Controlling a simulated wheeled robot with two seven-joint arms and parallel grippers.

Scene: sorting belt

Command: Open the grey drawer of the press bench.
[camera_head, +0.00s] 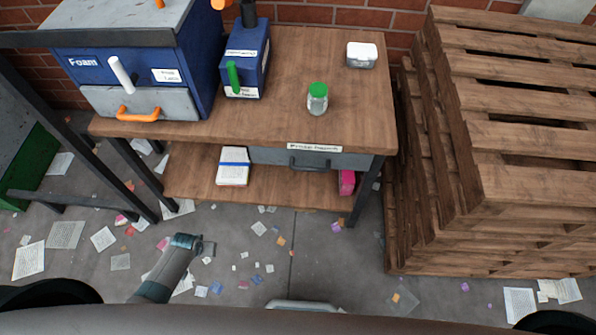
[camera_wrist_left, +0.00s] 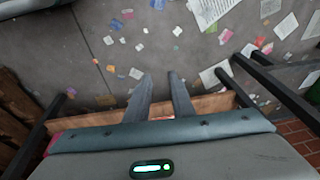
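The grey drawer (camera_head: 330,160) hangs under the right part of the wooden bench top (camera_head: 215,140). It looks shut, with a dark bar handle (camera_head: 309,164) on its front and a white label above it. My left gripper (camera_head: 193,244) is over the floor in front of the bench, below and left of the drawer, well apart from the handle. In the left wrist view its two fingers (camera_wrist_left: 160,88) stand apart with nothing between them. The drawer handle cannot be made out in that view. My right gripper is not in view.
A blue foam machine (camera_head: 205,50) with an orange-handled grey front stands on the bench top, beside a smaller blue box (camera_head: 245,75), a green-lidded jar (camera_head: 317,98) and a small container (camera_head: 362,55). Wooden pallets (camera_head: 520,130) are stacked right. Papers litter the floor.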

